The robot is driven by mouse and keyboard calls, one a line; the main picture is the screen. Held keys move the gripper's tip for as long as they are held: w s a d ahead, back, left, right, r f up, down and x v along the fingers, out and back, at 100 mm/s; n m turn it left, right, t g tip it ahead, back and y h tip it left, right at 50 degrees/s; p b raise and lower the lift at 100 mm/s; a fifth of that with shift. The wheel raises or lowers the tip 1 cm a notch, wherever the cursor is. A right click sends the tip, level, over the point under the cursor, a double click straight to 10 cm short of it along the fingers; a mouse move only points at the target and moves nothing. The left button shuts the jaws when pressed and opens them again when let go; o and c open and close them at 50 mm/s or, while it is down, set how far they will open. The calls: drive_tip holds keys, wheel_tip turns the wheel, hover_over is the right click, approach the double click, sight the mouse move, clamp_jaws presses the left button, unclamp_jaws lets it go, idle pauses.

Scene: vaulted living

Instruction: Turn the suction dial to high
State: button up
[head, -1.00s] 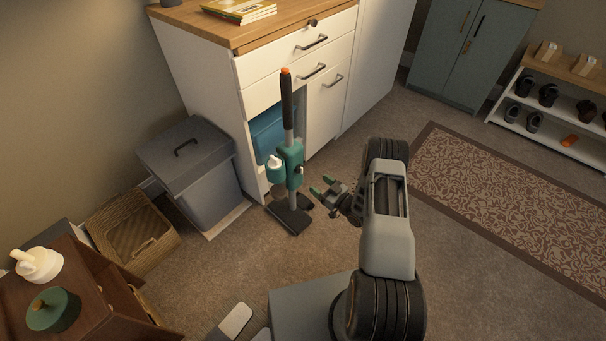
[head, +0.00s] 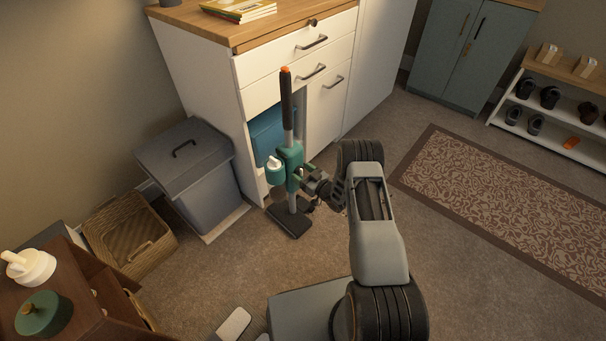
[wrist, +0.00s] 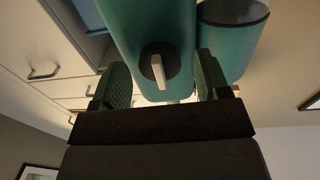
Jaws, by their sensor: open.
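The teal vacuum (head: 290,165) stands upright in front of the white cabinet, with a dark handle on top and a dark floor head (head: 288,219) on the carpet. In the wrist view its teal body (wrist: 150,25) fills the upper middle. The suction dial (wrist: 158,68) is a dark round disc with a pale raised bar, lying between my fingers. My gripper (head: 306,172) is at the right side of the vacuum body. In the wrist view my gripper (wrist: 160,82) is open, one green finger on each side of the dial, with gaps visible. I cannot read any dial markings.
A grey lidded bin (head: 190,165) and a wicker basket (head: 128,235) stand left of the vacuum. The white cabinet (head: 205,75) is close behind it. Open carpet (head: 225,280) lies in front, and a patterned rug (head: 500,205) is at the right.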

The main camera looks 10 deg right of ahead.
drive_tip(key=c, duration=0.9)
drive_tip(key=shift+c, duration=0.2)
drive_tip(key=m+b, duration=0.1)
drive_tip(key=m, duration=0.5)
drive_tip(key=shift+b, duration=0.3)
drive_tip(key=m, duration=0.5)
drive_tip(key=shift+m, duration=0.3)
drive_tip(key=shift+m+b, duration=0.3)
drive_tip(key=o, duration=0.9)
drive_tip(key=shift+o, duration=0.2)
